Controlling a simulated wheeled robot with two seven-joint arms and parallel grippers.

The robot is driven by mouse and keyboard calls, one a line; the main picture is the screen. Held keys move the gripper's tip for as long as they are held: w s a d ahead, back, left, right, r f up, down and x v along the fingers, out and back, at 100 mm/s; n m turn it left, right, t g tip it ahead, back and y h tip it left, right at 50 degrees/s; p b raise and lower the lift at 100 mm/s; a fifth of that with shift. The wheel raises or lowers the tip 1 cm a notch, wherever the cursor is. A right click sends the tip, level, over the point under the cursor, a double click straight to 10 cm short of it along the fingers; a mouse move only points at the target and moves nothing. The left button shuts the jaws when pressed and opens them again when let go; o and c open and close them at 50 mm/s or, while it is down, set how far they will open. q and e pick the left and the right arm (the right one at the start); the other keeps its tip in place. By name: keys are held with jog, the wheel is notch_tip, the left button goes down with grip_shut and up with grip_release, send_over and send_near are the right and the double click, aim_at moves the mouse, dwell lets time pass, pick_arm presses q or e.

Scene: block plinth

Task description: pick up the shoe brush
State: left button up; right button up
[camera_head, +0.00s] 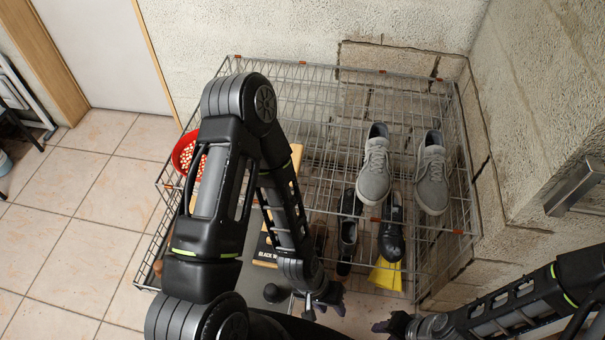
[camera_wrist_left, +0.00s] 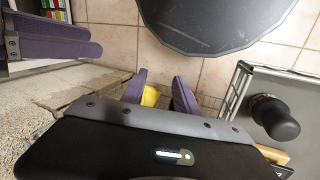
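I cannot single out the shoe brush with certainty. A dark object with a rounded knob (camera_head: 273,293) sits on a grey surface beside my left gripper; it also shows at the right of the left wrist view (camera_wrist_left: 275,118). A tan piece (camera_wrist_left: 274,155) lies next to it there, partly hidden. My left gripper (camera_head: 325,304) is open and empty, to the right of the knob in the head view; its purple fingers (camera_wrist_left: 160,94) stand apart in the wrist view. My right gripper (camera_head: 392,325) is further right, seemingly open and empty.
A wire rack (camera_head: 300,68) stands against the wall. Grey sneakers (camera_head: 375,170) are on its top; black shoes (camera_head: 391,240) and a yellow object (camera_head: 386,275) show lower. A red bowl (camera_head: 183,152) and a "BLACK" box (camera_head: 266,250) are partly behind my left arm. Tiled floor (camera_head: 50,240) is clear at left.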

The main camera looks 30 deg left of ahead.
pick_arm(q)
jog(key=f+b, duration=0.2)
jog(key=f, duration=0.1)
jog(key=f+b, duration=0.2)
jog(key=shift+w+d, duration=0.25)
jog(key=shift+d, duration=0.05)
jog(key=shift+o, duration=0.4)
